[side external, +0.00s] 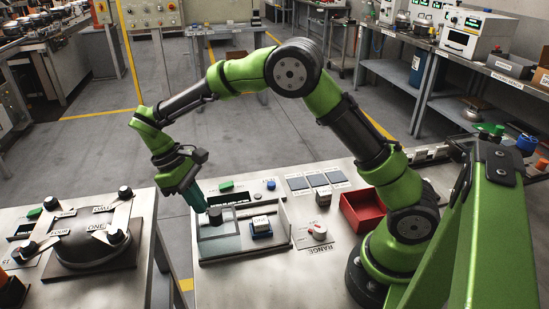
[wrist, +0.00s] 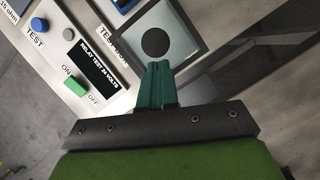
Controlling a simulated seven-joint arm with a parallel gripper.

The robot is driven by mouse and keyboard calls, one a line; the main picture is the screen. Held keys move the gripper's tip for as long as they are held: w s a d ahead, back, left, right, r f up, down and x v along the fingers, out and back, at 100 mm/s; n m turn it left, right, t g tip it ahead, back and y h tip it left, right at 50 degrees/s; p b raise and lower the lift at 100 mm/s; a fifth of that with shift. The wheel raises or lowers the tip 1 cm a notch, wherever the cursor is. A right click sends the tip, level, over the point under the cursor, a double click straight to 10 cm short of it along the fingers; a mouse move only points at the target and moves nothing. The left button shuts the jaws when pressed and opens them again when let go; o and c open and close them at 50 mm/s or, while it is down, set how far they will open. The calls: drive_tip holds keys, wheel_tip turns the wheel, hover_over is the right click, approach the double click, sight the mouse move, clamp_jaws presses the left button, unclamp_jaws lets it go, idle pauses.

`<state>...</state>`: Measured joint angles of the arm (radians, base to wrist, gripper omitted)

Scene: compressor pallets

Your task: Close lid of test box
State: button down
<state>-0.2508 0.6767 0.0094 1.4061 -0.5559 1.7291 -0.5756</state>
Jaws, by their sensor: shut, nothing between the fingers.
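The test box (side external: 286,240) sits on the bench, a shallow tray with a clear, grey-framed lid (side external: 222,246) over its left part. Its right part is uncovered and shows a blue-based block marked ONE (side external: 261,224). A dark round knob (side external: 215,214) stands on the lid. My gripper (side external: 199,206) is shut and empty, with its teal fingers pointing down just left of the knob. In the wrist view the fingertips (wrist: 158,66) are beside the black knob (wrist: 156,42) on the lid (wrist: 188,30); I cannot tell whether they touch it.
Behind the box is a relay test panel (wrist: 97,66) with a green switch (wrist: 75,87) and blue button (wrist: 39,25). A separate pallet with a compressor (side external: 92,245) is at left.

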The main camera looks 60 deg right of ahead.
drive_tip(key=s+d, duration=0.8)
drive_tip(key=shift+s+d, duration=0.2)
drive_tip(key=shift+s, duration=0.05)
drive_tip(key=shift+f, duration=0.1)
